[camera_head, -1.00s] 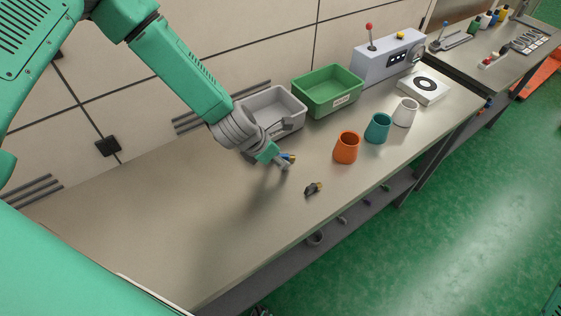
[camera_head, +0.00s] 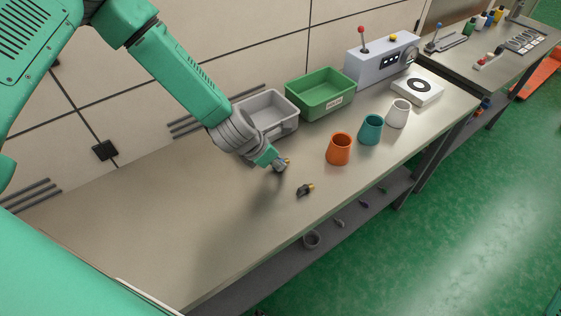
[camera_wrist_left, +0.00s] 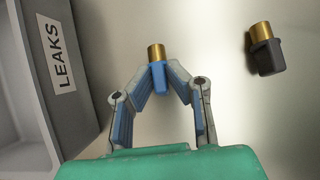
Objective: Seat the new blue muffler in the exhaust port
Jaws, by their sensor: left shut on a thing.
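My left gripper (camera_head: 281,166) is shut on the blue muffler (camera_wrist_left: 157,70), in front of the grey bin. In the left wrist view the fingertips (camera_wrist_left: 159,80) pinch its blue body, and its brass end (camera_wrist_left: 156,52) sticks out beyond them. In the head view the fingers hide most of the muffler; only a brass bit shows. A dark fitting with a brass end (camera_head: 305,190) lies on the table to the right of the gripper; it also shows in the left wrist view (camera_wrist_left: 265,52). I cannot make out the exhaust port. My right gripper is not in view.
The grey bin (camera_head: 297,105), labelled LEAKS in the left wrist view (camera_wrist_left: 57,62), stands beside a green bin (camera_head: 350,98). Orange (camera_head: 339,150), teal (camera_head: 371,130) and white (camera_head: 398,114) cups stand to the right. A lever box (camera_head: 375,66) is behind. The table's left part is clear.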

